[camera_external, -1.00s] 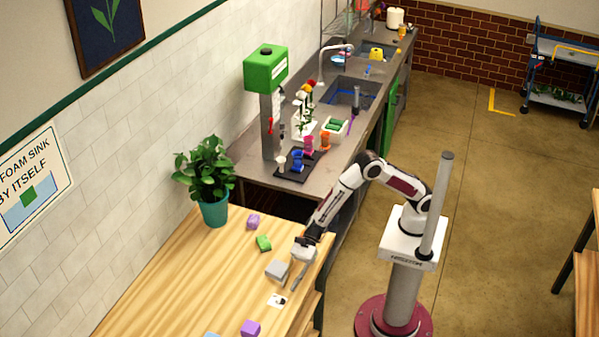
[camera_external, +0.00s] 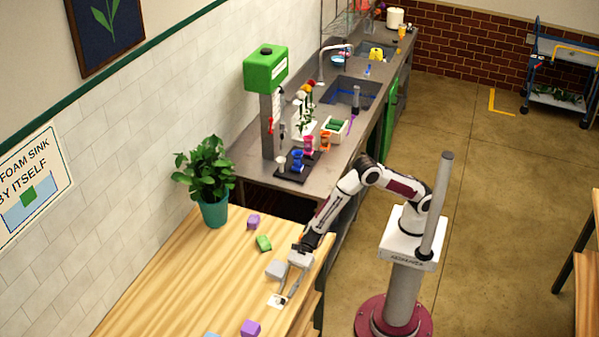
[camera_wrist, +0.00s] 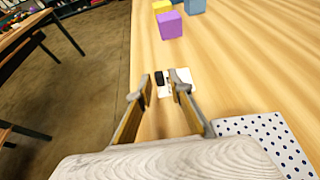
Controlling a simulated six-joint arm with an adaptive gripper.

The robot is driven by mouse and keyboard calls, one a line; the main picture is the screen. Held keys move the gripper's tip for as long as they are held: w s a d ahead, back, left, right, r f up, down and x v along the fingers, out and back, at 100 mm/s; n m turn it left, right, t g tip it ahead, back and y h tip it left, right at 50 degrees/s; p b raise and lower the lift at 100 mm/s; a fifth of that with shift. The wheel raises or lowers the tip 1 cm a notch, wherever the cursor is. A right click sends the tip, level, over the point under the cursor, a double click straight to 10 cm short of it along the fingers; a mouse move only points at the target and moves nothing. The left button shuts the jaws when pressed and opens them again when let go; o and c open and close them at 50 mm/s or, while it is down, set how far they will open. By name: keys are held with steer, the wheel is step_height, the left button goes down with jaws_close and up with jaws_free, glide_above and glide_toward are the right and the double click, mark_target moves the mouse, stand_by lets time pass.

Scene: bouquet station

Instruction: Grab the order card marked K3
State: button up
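A small white card (camera_external: 275,302) with a dark mark lies flat on the wooden table near its right edge. It also shows in the wrist view (camera_wrist: 188,83), partly hidden by a fingertip. I cannot read K3 on it. My gripper (camera_external: 283,297) reaches down over the card, with its fingertips close to it. In the wrist view my gripper (camera_wrist: 162,84) is open, with a gap between the fingertips. The card's dark part shows in this gap, and its white part extends behind and beyond the right fingertip. Whether the fingers touch the card is unclear.
A pale box (camera_external: 276,269), dotted in the wrist view (camera_wrist: 262,135), stands close beside my gripper. A purple block (camera_external: 250,328) lies beyond the card; a green block (camera_external: 264,243), another purple block (camera_external: 253,221) and a potted plant (camera_external: 214,210) stand farther back.

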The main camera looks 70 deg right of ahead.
mark_target(283, 300)
steer(key=shift+x, duration=2.3)
steer(key=shift+s+f, duration=0.15)
jaws_close()
